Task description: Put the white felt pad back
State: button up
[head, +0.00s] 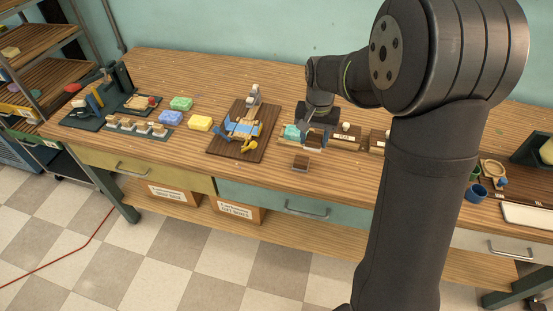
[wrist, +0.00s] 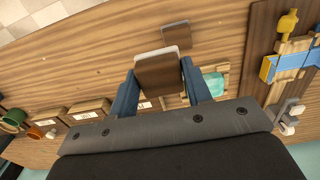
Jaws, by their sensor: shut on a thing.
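In the wrist view, my gripper (wrist: 160,84) has its two blue fingers closed on the sides of a brown wooden-backed block with a white layer along its far edge, which looks like the white felt pad (wrist: 156,53). It appears held above the table. In the head view, my gripper (head: 318,132) is over the middle of the bench, beside a teal soap bar (head: 291,132) on a wooden tray. The held pad is hard to make out there. A similar brown block with a greyish edge (wrist: 176,36) lies on the table, and it also shows in the head view (head: 301,162).
Small labelled wooden holders (wrist: 90,110) stand in a row beside the gripper. A dark wooden board with a blue and yellow fixture (head: 243,130) is to the left in the head view. Green, blue and yellow soaps (head: 199,123) lie beyond it. The front bench strip (head: 260,178) is clear.

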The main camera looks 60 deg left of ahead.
send_over(276, 162)
jog(key=f, duration=0.6)
jog(key=shift+w+f, duration=0.2)
jog(key=shift+f, duration=0.1)
jog(key=shift+s+f, duration=0.1)
jog(key=shift+f, duration=1.95)
jog(key=shift+f, duration=0.15)
jog(key=o, duration=1)
jog(key=shift+c, duration=0.2)
notch_tip(276, 162, up, 12)
jog(key=shift+r, duration=0.2)
